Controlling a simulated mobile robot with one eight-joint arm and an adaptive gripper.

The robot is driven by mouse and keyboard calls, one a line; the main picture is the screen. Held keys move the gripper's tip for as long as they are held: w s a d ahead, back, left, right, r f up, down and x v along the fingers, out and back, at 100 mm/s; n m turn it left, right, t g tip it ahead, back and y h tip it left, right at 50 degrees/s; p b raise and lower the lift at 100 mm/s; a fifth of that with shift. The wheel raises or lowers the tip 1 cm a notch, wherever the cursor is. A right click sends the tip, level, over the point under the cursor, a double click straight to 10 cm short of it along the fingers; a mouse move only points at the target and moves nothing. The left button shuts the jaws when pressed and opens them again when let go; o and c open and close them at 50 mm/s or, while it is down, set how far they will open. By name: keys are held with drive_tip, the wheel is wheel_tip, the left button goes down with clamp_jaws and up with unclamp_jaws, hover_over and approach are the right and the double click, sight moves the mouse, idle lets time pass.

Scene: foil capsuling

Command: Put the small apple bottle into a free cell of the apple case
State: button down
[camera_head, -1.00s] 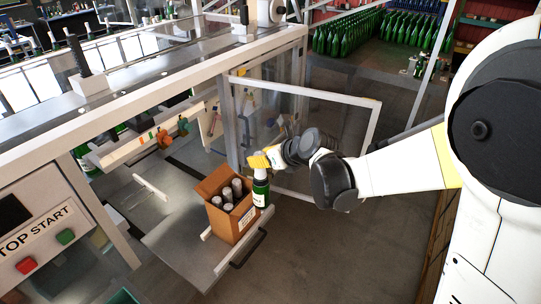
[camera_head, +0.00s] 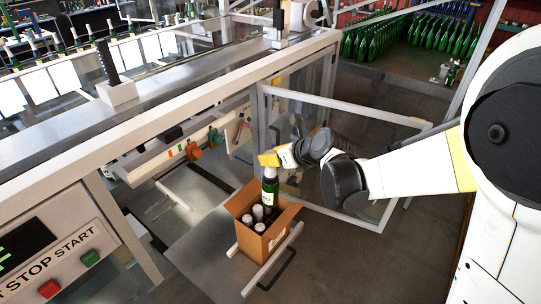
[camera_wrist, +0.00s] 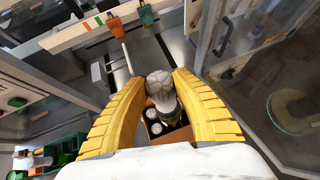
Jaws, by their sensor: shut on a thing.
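My gripper (camera_head: 268,159) has yellow fingers and is shut on the small apple bottle (camera_head: 270,190), a dark green bottle with a pale label and light top. The bottle is upright over the back part of the brown cardboard apple case (camera_head: 275,243). Its base is hidden, so I cannot tell whether it is inside a cell or just above. Several grey-topped bottles (camera_head: 258,211) stand in the case. In the wrist view the yellow fingers (camera_wrist: 160,80) flank the bottle's grey top, and part of the case shows below.
The case stands on a grey metal shelf with a white rail (camera_head: 272,262) and dark handle beside it. An open glass door with a white frame (camera_head: 345,104) is behind my arm. A start/stop panel (camera_head: 55,262) is at lower left.

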sight(274, 170)
drive_tip(key=shift+w+f, duration=0.1)
wheel_tip(274, 170, down, 6)
drive_tip(key=b, duration=0.5)
drive_tip(key=shift+b, duration=0.35)
drive_tip(key=shift+r+b, duration=0.2)
drive_tip(key=shift+b, duration=0.25)
idle(1.5)
